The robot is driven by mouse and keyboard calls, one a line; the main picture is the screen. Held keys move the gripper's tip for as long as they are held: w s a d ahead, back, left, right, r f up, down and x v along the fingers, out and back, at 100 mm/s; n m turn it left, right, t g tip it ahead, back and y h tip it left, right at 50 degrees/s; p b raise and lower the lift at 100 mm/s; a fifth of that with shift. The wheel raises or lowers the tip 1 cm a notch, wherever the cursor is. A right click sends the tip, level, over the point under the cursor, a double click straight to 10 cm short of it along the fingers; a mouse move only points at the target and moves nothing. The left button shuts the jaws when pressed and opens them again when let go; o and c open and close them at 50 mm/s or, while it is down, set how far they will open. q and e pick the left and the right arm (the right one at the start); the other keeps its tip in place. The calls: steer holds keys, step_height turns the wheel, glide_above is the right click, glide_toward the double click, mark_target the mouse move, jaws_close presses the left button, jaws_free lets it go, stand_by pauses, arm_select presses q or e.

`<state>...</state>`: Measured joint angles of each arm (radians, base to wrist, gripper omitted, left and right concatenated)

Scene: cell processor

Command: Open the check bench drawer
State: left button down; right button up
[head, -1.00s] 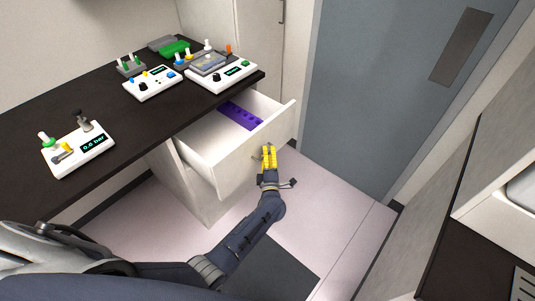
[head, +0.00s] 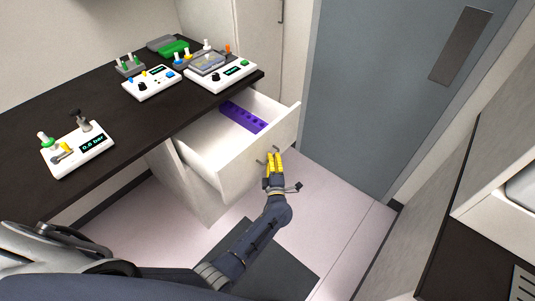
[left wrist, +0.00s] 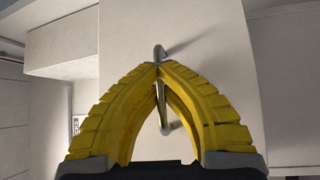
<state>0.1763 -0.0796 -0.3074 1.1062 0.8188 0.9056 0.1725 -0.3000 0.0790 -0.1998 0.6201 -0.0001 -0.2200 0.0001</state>
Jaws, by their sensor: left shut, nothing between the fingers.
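The check bench drawer (head: 228,158) is pulled well out from under the dark bench top (head: 60,150), and a purple rack (head: 243,117) with several holes lies inside it. The drawer's bar handle (head: 277,149) is on its front face, and it also shows in the left wrist view (left wrist: 160,53). My left gripper (head: 274,155) is at the handle, with its yellow fingers also in the left wrist view (left wrist: 157,66). The fingertips meet across the bar's line, with nothing held between them. Whether they touch the bar is unclear. My right gripper is not seen.
White devices with knobs (head: 152,82) (head: 78,149) stand on the bench top, with a green item (head: 174,48) at the back. A grey door (head: 385,90) is beyond the drawer. The floor (head: 330,205) in front of the drawer is clear. Another counter is at right.

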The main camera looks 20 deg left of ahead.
arm_select(q)
steer(key=c, duration=2.2)
jaws_free()
steer(key=shift+s+d, duration=0.25)
steer(key=shift+d, duration=0.25)
steer(key=shift+s+d, duration=0.2)
steer(key=shift+d, duration=0.25)
steer(key=c, duration=1.5)
jaws_free()
steer(key=shift+v, duration=6)
steer(key=shift+f, duration=0.1)
